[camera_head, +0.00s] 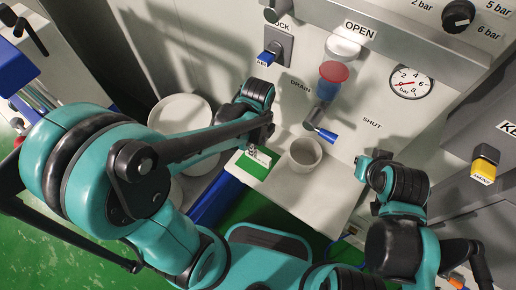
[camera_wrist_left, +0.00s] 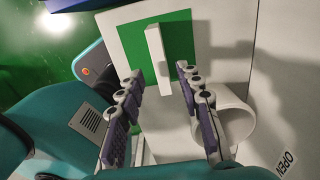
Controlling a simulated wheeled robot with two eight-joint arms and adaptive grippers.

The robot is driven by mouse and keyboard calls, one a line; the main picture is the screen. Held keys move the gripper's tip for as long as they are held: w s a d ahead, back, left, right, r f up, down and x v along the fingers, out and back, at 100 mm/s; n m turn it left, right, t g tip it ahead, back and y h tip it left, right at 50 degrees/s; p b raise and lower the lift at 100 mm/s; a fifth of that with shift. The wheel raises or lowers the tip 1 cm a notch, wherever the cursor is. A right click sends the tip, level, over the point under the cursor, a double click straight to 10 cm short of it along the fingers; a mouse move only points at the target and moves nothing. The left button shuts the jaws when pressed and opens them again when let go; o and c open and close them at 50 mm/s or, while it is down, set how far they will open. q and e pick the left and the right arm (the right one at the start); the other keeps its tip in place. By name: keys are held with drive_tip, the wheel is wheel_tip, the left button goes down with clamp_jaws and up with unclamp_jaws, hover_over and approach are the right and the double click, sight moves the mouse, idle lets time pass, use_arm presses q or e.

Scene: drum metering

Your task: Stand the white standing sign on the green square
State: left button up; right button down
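The white standing sign (camera_head: 261,157) is upright on the green square (camera_head: 246,166), partly covered by my left gripper in the head view. My left gripper (camera_wrist_left: 158,73) is open, with one finger on each side of the sign's near end and a visible gap to each. In the head view my left gripper (camera_head: 258,138) is just above the sign. My right gripper (camera_head: 364,168) is at the right; its fingers are too small to read.
A white cup (camera_head: 300,155) stands on the pale shelf just right of the green square, close to a left finger. A white round container (camera_head: 180,113) is at the left.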

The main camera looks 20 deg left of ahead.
sight(258, 153)
use_arm(q)
wheel_tip(258, 153, up, 4)
drive_tip(key=shift+r+p, duration=0.2)
drive_tip(key=shift+p, duration=0.45)
drive_tip(key=s+a+r+n+t, duration=0.2)
drive_tip(key=a+r+n+t, duration=0.1)
drive_tip(key=n, duration=0.8)
drive_tip(key=s+a+r+n+t, duration=0.1)
drive_tip(key=a+r+n+t, duration=0.2)
drive_tip(key=r+n, duration=0.3)
drive_tip(key=n+t, duration=0.1)
drive_tip(key=n, duration=0.4)
drive_tip(key=shift+s+a, duration=0.4)
